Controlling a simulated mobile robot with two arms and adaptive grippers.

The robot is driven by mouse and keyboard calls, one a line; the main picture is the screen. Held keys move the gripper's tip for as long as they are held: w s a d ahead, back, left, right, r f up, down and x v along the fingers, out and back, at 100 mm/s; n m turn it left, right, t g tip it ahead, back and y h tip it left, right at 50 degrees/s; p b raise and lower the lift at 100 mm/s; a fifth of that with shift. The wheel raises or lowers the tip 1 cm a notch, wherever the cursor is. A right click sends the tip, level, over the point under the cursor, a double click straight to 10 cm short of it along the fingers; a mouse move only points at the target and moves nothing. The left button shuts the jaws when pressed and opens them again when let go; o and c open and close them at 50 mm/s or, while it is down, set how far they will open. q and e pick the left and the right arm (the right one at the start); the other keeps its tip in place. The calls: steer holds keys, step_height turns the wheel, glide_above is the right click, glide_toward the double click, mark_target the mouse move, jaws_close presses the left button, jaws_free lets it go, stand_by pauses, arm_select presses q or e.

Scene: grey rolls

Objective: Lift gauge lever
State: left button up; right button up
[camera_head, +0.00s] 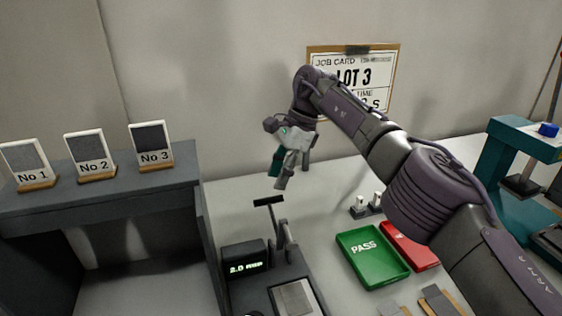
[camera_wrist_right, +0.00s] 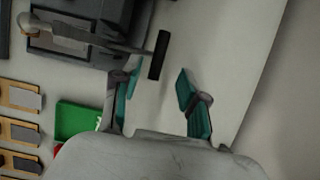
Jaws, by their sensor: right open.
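The gauge (camera_head: 245,268) is a dark grey device with a lit green display, standing on the bench right of the grey shelf. Its lever (camera_head: 268,202) has a dark crossbar on a thin stem. In the right wrist view the lever's crossbar (camera_wrist_right: 158,55) lies just beyond the fingertips, roughly in line with the gap. My right gripper (camera_head: 280,178) is open and empty, above and slightly right of the crossbar, apart from it. Its teal-padded fingers show spread in the wrist view (camera_wrist_right: 158,84). My left gripper is not in view.
A green PASS tray (camera_head: 372,257) and a partly hidden red tray (camera_head: 415,246) lie right of the gauge. Small pegs (camera_head: 367,205) stand behind them. Framed samples No 1 to No 3 (camera_head: 92,155) stand on the shelf. A job card (camera_head: 378,72) hangs on the wall.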

steer(key=shift+v, duration=0.9)
steer(key=shift+a+r, duration=0.25)
steer(key=shift+r, duration=0.65)
steer(key=shift+d+r, duration=0.2)
